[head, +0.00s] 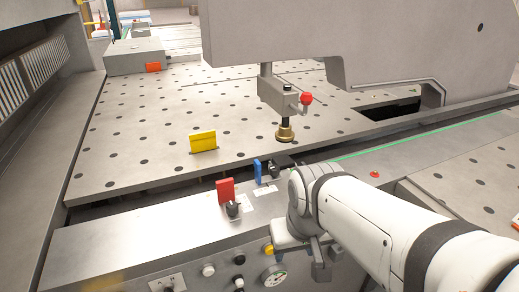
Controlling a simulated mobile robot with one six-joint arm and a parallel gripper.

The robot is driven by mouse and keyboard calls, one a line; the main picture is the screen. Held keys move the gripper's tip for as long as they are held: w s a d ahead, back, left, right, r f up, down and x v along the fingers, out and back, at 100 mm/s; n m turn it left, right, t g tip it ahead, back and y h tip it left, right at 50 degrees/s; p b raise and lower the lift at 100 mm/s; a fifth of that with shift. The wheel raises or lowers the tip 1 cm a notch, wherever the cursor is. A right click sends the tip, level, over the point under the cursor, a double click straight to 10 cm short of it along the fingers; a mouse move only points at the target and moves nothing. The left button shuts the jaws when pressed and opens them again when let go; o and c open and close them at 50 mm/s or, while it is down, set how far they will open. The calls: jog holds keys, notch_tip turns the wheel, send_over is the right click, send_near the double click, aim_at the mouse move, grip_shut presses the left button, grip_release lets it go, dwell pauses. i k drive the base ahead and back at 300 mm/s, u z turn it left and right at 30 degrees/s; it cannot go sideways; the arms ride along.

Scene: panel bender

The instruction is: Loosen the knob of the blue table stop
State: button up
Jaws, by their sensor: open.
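The blue table stop (258,171) stands upright as a small blue plate near the front edge of the machine's perforated table, just left of my wrist. My gripper (277,165) is a small dark shape beside the blue stop on its right, partly hidden by my white wrist. It is open. The knob of the blue stop is not clearly distinguishable; it lies among the dark shapes at my fingers or behind them. I cannot tell whether the fingers are around the knob or touching it.
A red stop (225,190) with a black knob (233,209) stands left of the blue one. A yellow stop (203,141) stands on the perforated table (140,125).

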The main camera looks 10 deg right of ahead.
aim_at(274, 170)
jog(key=u, duration=0.95)
jog(key=k, duration=1.05)
jog(key=z, duration=0.9)
jog(key=i, duration=1.5)
jog(key=z, duration=0.05)
